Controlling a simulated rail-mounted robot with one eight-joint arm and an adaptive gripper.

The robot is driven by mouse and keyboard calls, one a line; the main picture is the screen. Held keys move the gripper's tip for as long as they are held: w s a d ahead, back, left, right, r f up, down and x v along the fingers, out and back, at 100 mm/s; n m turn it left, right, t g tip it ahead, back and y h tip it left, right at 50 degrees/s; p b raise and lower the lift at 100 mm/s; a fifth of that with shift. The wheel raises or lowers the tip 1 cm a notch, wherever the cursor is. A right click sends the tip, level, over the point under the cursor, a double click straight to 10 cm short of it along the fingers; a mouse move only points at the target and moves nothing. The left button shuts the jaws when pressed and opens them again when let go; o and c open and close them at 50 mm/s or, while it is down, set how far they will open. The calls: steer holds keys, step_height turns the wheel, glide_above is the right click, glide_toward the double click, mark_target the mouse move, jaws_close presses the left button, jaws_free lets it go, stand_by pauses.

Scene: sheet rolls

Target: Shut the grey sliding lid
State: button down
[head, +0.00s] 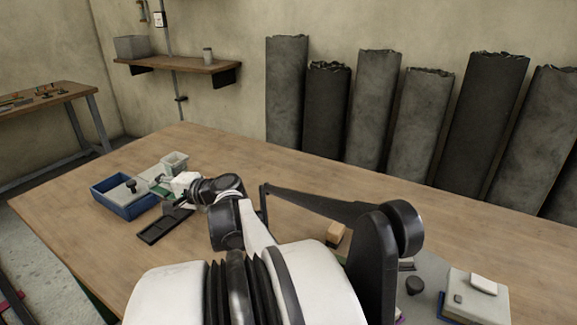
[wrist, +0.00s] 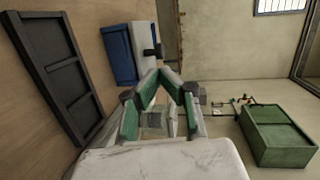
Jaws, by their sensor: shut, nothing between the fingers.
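A blue box (head: 139,210) stands at the left of the table. The grey sliding lid (head: 121,191) lies over part of its top and bears a dark knob (head: 131,186); part of the box top looks open. In the wrist view the blue box (wrist: 122,58), the lid (wrist: 143,38) and the knob (wrist: 153,51) show just beyond the fingers. My gripper (head: 156,183) is at the right side of the box, its green-padded fingers (wrist: 160,72) shut together and empty. The fingertips are close to the lid and knob; I cannot tell whether they touch.
A black divided tray (head: 165,226) lies in front of the box, below my gripper. A small grey container (head: 174,162) stands behind the gripper. A wooden block (head: 336,233) and a pale box (head: 474,297) are to the right. The left front of the table is clear.

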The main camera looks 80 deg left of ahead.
mark_target(134, 184)
steer(key=b+x, duration=0.1)
steer(key=x, duration=0.4)
steer(key=shift+s+a+f, duration=0.15)
steer(key=shift+s, duration=0.2)
steer(key=shift+s+a+f+b, duration=0.1)
steer(key=shift+s+a+b, duration=0.25)
steer(key=shift+s, duration=0.25)
